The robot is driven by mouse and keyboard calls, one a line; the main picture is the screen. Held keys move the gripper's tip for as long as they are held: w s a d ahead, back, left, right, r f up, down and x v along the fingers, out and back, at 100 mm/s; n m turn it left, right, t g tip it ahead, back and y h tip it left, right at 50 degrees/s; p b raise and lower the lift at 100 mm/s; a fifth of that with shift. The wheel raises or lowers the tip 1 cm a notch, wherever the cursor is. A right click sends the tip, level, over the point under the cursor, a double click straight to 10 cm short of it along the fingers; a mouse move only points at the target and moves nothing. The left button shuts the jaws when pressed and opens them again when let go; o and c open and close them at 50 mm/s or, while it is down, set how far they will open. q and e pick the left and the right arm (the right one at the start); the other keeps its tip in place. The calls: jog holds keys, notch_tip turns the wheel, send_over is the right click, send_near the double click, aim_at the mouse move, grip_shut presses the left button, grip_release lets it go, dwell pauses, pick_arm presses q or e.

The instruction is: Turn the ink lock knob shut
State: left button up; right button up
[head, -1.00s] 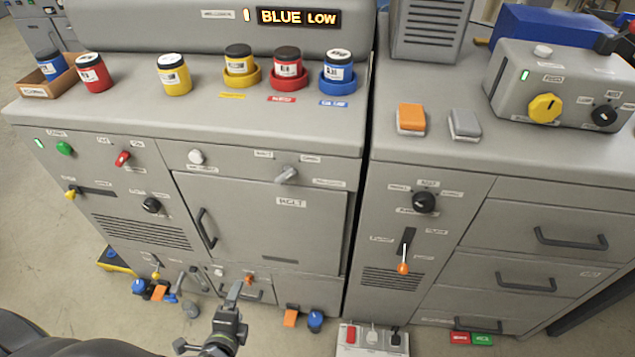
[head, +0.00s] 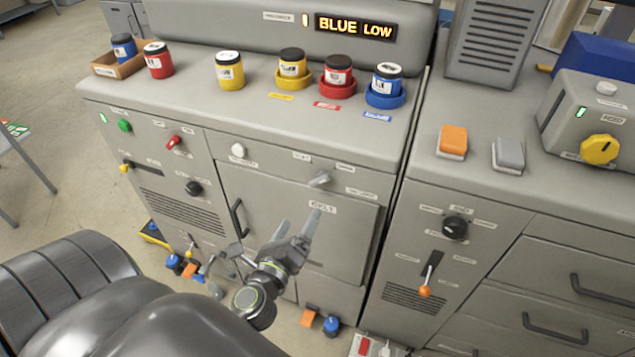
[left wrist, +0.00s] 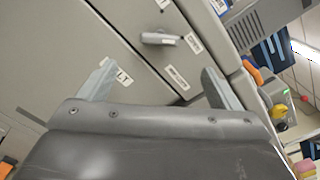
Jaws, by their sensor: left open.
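A small grey lever-like knob (head: 319,180) sits on the grey cabinet front above the door, with small labels around it too small to read surely; I take it as the ink lock knob. It also shows in the left wrist view (left wrist: 160,38), beyond the fingertips and between their lines. My left gripper (head: 296,228) is open and empty, below and slightly left of the knob in the head view, in front of the door. In the left wrist view its two fingers (left wrist: 157,72) stand wide apart, clear of the knob. My right gripper is in no view.
The door (head: 270,190) has a dark handle (head: 237,218) at its left. Above, a white button (head: 238,150) sits left of the knob. Ink jars, including a blue jar (head: 387,78), stand on the cabinet top. The display (head: 355,26) reads BLUE LOW. An orange-tipped lever (head: 425,290) is right.

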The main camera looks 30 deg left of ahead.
aim_at(319, 184)
pick_arm(q)
jog(key=p+x, duration=0.1)
jog(key=x, duration=0.9)
jog(key=shift+w+a+p, duration=0.1)
jog(key=shift+w+p, duration=0.05)
jog(key=shift+p, duration=0.2)
jog(key=shift+x, duration=0.8)
jog(key=c, duration=1)
